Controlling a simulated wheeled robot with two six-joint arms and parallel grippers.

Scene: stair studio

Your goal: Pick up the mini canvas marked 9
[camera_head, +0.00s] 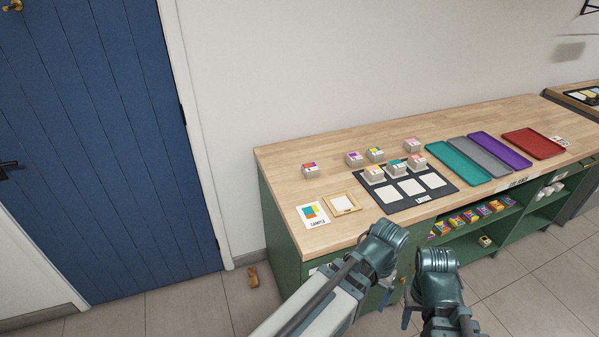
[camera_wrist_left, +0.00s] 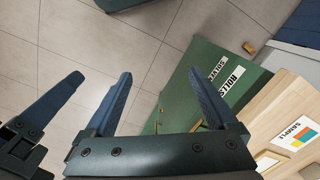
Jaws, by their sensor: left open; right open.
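Several mini canvases, small white blocks with coloured tops, sit on the wooden counter. One mini canvas (camera_head: 310,170) stands alone at the left, and others are behind and on the dark board (camera_head: 448,190). No number is legible, so I cannot tell which is marked 9. My left gripper (camera_head: 384,250) is at the counter's front edge, nearer me than the canvases; its fingers (camera_wrist_left: 163,78) are open and empty in the left wrist view. My right gripper (camera_head: 437,275) is just to its right, open, its fingertips mostly hidden. Both are apart from every canvas.
A sample card (camera_head: 313,214) and a wooden frame (camera_head: 342,203) lie at the counter's front left. Teal (camera_head: 458,161), grey, purple and red (camera_head: 533,143) trays lie at the right. The green cabinet (camera_head: 283,222) is below. Bare wood lies left and behind.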

